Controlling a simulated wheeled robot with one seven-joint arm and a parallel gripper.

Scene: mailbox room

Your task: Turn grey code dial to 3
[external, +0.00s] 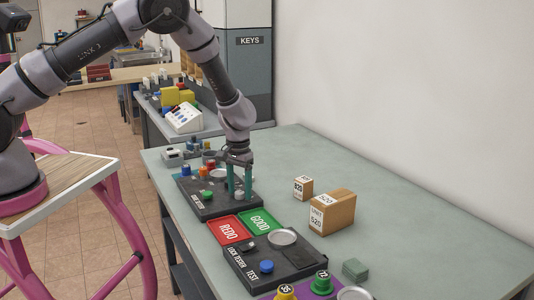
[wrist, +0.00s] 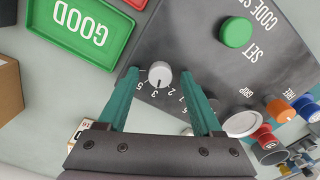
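The light grey code dial (wrist: 160,75) sits on the black code-set panel (wrist: 200,45), with printed digits around its lower side in the wrist view. A dark pointer line on the dial points down toward the digits near 3 and 2; I cannot tell exactly which it meets. My gripper (wrist: 159,75) is open, with one teal finger on each side of the dial and a visible gap to it. In the external view my gripper (external: 239,196) points down over the near right part of the panel (external: 215,208), its fingers partly hiding the dial.
A green SET button (wrist: 236,32) is on the same panel. A green GOOD tray (external: 262,221) and a red REDO tray (external: 230,231) lie beside the panel. A lock tester (external: 255,262) stands nearer. Cardboard boxes (external: 338,212) stand to the right; the table's right side is clear.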

